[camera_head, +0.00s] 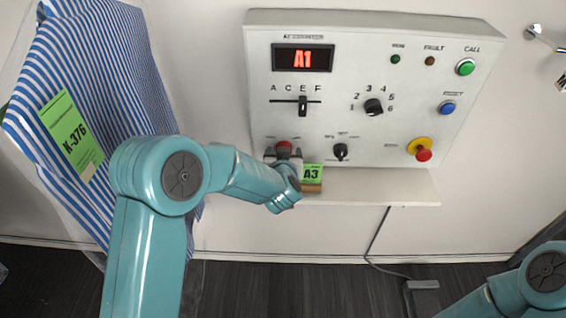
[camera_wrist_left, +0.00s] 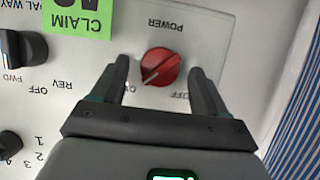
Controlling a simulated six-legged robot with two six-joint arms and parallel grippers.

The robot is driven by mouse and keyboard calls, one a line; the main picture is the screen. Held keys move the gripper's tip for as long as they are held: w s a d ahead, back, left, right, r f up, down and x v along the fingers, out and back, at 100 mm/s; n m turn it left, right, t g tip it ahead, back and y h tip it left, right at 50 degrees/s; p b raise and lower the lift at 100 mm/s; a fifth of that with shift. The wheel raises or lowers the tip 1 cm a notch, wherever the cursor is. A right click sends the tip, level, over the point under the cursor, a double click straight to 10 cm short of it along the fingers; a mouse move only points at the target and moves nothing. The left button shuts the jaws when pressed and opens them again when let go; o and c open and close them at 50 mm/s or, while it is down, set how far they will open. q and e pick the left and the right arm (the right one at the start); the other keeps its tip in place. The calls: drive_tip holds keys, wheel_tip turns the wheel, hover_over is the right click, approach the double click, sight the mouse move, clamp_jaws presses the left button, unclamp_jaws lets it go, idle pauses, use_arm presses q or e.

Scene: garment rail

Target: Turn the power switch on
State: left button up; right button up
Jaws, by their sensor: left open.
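The red power switch (camera_wrist_left: 160,66) is a round knob under the label POWER on the white control panel (camera_head: 340,130). It also shows in the head view (camera_head: 284,147), at the panel's lower left. In the left wrist view its white mark points to the lower left, toward the label ON; OFF is at the lower right. My left gripper (camera_wrist_left: 159,68) is open, one finger on each side of the knob, with visible gaps. In the head view my left gripper (camera_head: 284,160) is partly hidden by its own wrist. My right gripper is out of view.
A green A3 claim tag (camera_head: 311,172) is right beside my left gripper, above the shelf (camera_head: 390,188). A black rotary knob (camera_head: 340,151) is to the right. A red emergency button (camera_head: 423,154) is farther right. A striped garment (camera_head: 105,60) hangs at left.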

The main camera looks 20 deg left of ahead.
use_arm(q)
drive_tip(key=b+v, duration=0.2)
drive_tip(key=v, duration=1.3)
drive_tip(key=shift+s+r, duration=0.15)
drive_tip(key=shift+s, duration=0.15)
drive_tip(key=shift+d, duration=0.1)
drive_tip(key=s+a+f+g, duration=0.2)
drive_tip(key=f, duration=0.6)
drive_tip(key=s+a+f+m+g+h+b, duration=0.1)
drive_tip(key=s+a+f+g, duration=0.15)
drive_tip(key=f, duration=0.65)
drive_tip(key=s+a+f+g, duration=0.2)
drive_tip(key=a+f, duration=0.1)
drive_tip(key=f, duration=0.5)
drive_tip(key=s+d+f+g+h, duration=0.3)
drive_tip(key=s+d+f, duration=0.1)
drive_tip(key=s, duration=0.3)
drive_tip(key=s+d+f+g+h, duration=0.3)
drive_tip(key=s+d+f, duration=0.2)
drive_tip(key=s, duration=0.3)
drive_tip(key=shift+s+d+h, duration=0.35)
drive_tip(key=shift+d+h, duration=0.05)
drive_tip(key=shift+d, duration=0.2)
